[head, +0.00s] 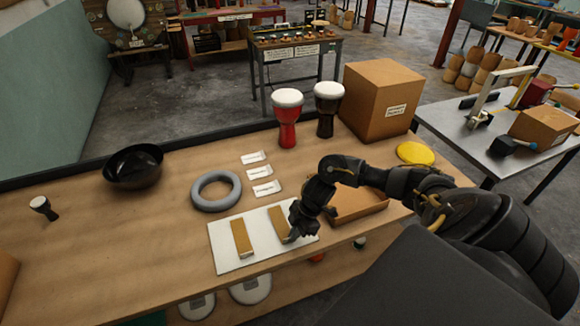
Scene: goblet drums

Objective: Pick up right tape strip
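Two brown tape strips lie on a white sheet (228,262) near the table's front edge. The left tape strip (241,238) lies clear of my arm. The right tape strip (278,220) has its lower end beside my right gripper (291,238). The gripper points down at the strip's near right end. Its fingertips are small and dark, and I cannot tell whether they are open or closed on the strip. My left gripper is not in view.
A grey ring (215,190), white labels (263,188) and a black bowl (133,167) are on the table. A shallow cardboard tray (358,206) is behind my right arm. Red (287,118) and black (327,108) goblet drums stand near a cardboard box (381,100).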

